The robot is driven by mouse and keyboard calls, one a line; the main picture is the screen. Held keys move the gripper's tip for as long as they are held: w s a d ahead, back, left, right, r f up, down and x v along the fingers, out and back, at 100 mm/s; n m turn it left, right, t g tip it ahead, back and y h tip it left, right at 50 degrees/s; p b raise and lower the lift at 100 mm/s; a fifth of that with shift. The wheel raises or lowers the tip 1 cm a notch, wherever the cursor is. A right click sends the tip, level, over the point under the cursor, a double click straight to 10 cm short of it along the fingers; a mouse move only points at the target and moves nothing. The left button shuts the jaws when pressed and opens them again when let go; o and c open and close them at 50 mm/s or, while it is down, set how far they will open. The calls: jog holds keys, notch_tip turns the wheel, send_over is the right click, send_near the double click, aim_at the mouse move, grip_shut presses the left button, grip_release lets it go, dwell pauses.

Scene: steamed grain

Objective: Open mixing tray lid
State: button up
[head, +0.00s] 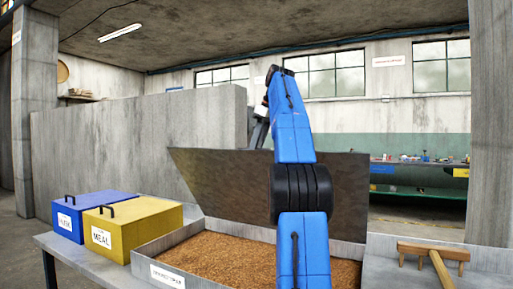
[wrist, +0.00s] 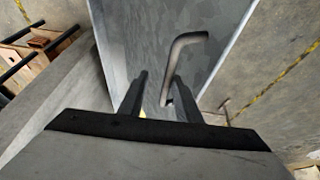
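The mixing tray (head: 185,236) holds brown grain. Its dark grey lid (head: 220,178) stands raised and tilted at the tray's back edge, leaving the grain exposed. In the wrist view the lid's grey face (wrist: 130,35) carries a bent metal handle (wrist: 187,38). My gripper (wrist: 160,78) has its two dark fingers spread apart. The handle's lower leg appears between them, close to the right finger; I cannot tell whether they touch. In the head view my blue arm reaches over the lid, and the fingers are hidden behind it.
A blue box (head: 85,212) and a yellow box labelled MEAL (head: 140,225) stand left of the tray. A wooden rake-like tool (head: 433,254) lies to the right. A concrete partition (head: 150,140) rises behind, and a workbench (head: 420,175) stands far right.

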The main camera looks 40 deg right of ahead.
jog(key=s+d+r, duration=0.2)
jog(key=s, duration=1)
jog(key=shift+s+d, duration=0.3)
jog(key=shift+s, duration=0.1)
dwell(0.6)
